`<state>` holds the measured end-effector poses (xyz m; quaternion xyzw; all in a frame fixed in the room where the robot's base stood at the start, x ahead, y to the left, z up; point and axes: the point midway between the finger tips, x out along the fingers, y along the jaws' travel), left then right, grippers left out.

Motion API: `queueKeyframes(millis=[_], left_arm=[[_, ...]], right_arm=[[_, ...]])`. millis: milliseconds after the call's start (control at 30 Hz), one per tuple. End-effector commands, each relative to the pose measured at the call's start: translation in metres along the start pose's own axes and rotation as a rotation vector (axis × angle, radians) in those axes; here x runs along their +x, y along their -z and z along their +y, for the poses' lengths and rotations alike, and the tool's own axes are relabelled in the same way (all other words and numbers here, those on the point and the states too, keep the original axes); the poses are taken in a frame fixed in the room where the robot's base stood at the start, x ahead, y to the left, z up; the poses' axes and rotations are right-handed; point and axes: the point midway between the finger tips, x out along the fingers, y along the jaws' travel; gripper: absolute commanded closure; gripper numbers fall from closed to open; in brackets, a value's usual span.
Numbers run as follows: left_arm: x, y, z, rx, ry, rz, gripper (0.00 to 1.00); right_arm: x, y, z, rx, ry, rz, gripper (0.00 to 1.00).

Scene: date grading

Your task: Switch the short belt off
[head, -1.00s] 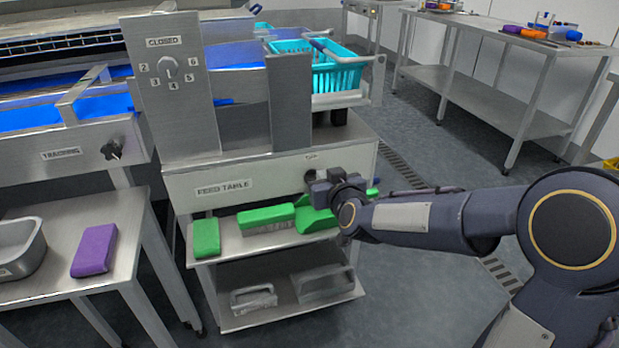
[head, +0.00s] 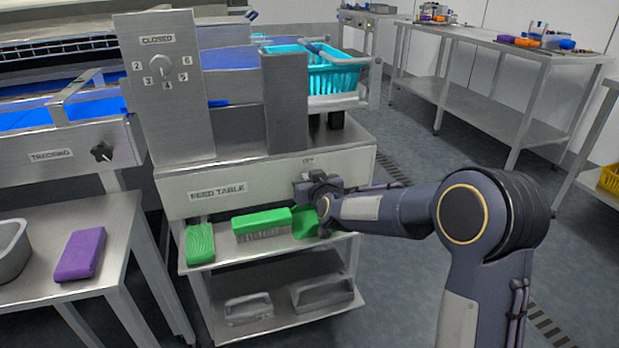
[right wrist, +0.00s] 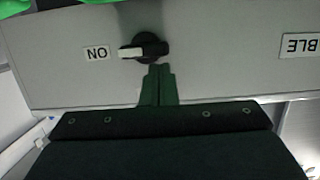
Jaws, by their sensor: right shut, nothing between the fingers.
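The feed table's front panel (head: 240,190) carries a rotary switch with a small label above it in the head view. My right gripper (head: 306,190) is in front of the switch and hides it there. In the right wrist view, which is upside down, the black switch knob (right wrist: 150,46) has a white pointer directed at the ON label (right wrist: 97,53). The shut, empty fingers of my right gripper (right wrist: 158,84) show just beside the knob; I cannot tell whether they touch it. My left gripper is not in view.
Below the panel, a shelf (head: 225,262) holds a green block (head: 200,243) and a green brush (head: 262,222). A numbered dial (head: 160,66) and a tracking knob (head: 102,151) are to the left. A turquoise basket (head: 335,76) stands behind. Floor is open at right.

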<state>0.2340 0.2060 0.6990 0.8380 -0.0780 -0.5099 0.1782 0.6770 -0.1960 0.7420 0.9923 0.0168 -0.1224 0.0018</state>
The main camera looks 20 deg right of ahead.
Motion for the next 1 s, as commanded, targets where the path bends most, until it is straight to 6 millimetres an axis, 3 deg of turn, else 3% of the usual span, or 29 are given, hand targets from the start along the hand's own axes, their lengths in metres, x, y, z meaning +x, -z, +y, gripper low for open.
queueKeyframes(millis=[1000], left_arm=[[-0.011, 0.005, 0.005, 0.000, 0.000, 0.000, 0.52]], right_arm=[[0.000, -0.002, -0.004, -0.098, -0.023, 0.000, 1.00]])
